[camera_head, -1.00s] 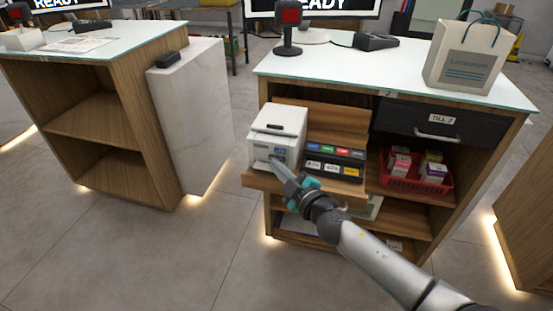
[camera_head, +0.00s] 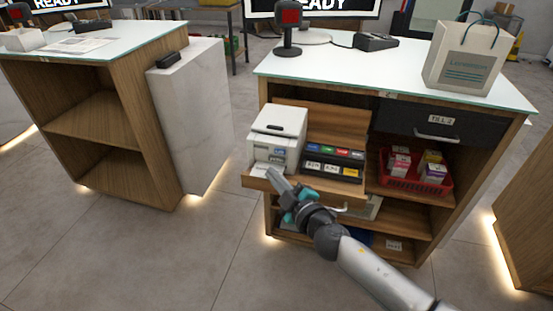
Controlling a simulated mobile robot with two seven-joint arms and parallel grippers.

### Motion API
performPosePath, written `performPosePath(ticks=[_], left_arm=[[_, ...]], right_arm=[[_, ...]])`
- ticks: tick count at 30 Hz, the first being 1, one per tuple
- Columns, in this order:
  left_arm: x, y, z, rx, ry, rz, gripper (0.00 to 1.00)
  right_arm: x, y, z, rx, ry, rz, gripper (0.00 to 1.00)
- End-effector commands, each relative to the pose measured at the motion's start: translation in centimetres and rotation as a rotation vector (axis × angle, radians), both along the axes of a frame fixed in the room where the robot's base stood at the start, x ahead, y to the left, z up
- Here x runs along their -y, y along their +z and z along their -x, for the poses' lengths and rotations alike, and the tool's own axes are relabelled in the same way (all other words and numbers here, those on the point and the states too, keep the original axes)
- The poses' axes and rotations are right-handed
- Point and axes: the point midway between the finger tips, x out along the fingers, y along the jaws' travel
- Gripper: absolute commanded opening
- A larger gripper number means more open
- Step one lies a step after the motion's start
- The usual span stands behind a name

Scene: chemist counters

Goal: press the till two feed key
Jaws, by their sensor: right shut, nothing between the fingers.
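The till two counter shows a dark drawer front labelled "TILL 2" (camera_head: 441,120). On its pulled-out wooden shelf (camera_head: 350,186) stands a white printer (camera_head: 278,134), with small coloured keys or labels low on its front, too small to read. My right gripper (camera_head: 272,174) is shut and empty. Its tips are just in front of and below the printer's lower front, near the shelf edge; I cannot tell whether they touch. My left gripper is not in view.
A rack of coloured labelled blocks (camera_head: 334,162) sits right of the printer. A red basket of boxes (camera_head: 416,178) is on the shelf beyond. A paper bag (camera_head: 465,60), a scanner stand (camera_head: 289,28) and a card terminal (camera_head: 376,41) stand on the glass top.

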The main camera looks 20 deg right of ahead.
Motion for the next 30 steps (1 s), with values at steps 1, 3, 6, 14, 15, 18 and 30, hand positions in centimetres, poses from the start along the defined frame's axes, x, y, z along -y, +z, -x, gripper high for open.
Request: performPosePath(ticks=[1, 3, 6, 14, 15, 18, 30], left_arm=[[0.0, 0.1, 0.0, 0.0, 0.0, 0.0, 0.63], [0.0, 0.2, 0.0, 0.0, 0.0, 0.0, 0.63], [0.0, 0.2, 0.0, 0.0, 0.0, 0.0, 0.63], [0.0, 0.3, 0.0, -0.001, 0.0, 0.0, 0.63], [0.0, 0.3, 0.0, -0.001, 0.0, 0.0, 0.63], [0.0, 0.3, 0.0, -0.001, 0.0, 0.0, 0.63], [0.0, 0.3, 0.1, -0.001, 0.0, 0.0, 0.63]], right_arm=[[-0.3, 0.0, 0.5, -0.002, 0.0, -0.003, 0.0], [-0.7, 0.0, 1.1, -0.002, 0.0, -0.003, 0.0], [-1.3, 0.0, 1.9, -0.001, -0.001, -0.003, 0.0], [-1.8, 0.0, 2.8, 0.0, -0.003, 0.0, 0.0], [-1.8, 0.0, 2.8, 0.001, -0.002, 0.0, 0.0], [-1.8, 0.0, 2.8, 0.001, -0.002, 0.0, 0.0], [-1.8, 0.0, 2.8, 0.0, -0.001, 0.0, 0.0]])
